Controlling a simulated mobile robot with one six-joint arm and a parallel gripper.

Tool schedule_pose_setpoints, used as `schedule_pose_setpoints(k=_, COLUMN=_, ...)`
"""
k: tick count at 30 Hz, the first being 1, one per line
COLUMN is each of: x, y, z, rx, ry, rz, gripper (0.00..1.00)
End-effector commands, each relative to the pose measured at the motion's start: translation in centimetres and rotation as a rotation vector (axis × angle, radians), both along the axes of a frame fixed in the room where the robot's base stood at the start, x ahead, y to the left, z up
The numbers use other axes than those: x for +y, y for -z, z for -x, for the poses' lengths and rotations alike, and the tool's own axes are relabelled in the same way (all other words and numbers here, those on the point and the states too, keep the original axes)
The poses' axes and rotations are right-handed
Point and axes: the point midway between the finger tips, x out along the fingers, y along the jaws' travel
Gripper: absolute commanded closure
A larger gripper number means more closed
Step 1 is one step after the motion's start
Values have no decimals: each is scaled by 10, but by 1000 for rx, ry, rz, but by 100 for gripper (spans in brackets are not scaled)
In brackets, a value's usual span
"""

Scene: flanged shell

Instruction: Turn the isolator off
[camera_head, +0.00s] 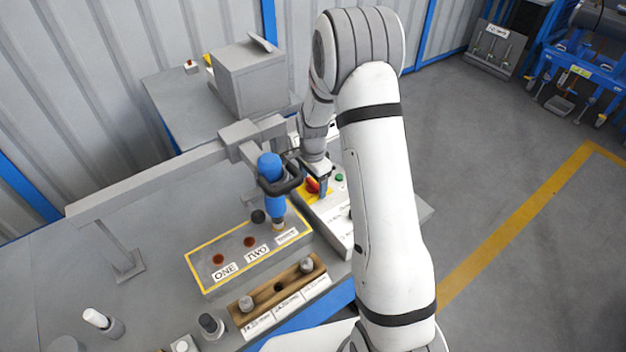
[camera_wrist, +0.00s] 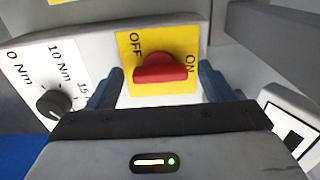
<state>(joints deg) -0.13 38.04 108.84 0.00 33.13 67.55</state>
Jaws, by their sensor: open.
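The isolator is a red rotary handle (camera_wrist: 165,68) on a yellow plate (camera_wrist: 126,45) marked OFF at the upper left and ON at the right. In the wrist view the handle lies roughly level, its right end near the ON mark. My gripper (camera_wrist: 162,84) is open, with one dark blue finger on each side of the handle; I cannot tell whether they touch it. In the head view the red handle (camera_head: 312,185) shows beside my gripper (camera_head: 323,190), partly hidden by it.
A black dial (camera_wrist: 52,102) with Nm marks sits left of the isolator. In the head view a green button (camera_head: 339,177) is close by, and a blue tool (camera_head: 271,190) hangs from a grey frame (camera_head: 150,178) to the left. A wooden holder (camera_head: 278,290) stands in front.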

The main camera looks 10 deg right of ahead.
Motion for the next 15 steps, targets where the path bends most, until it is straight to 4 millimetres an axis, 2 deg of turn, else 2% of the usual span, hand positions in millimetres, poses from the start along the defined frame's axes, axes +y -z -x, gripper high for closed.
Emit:
schedule_pose_setpoints(k=2, x=0, y=0, z=0, rx=0, ry=0, rz=0, gripper=30)
schedule_pose_setpoints(k=15, x=0, y=0, z=0, rx=0, ry=0, rz=0, gripper=66)
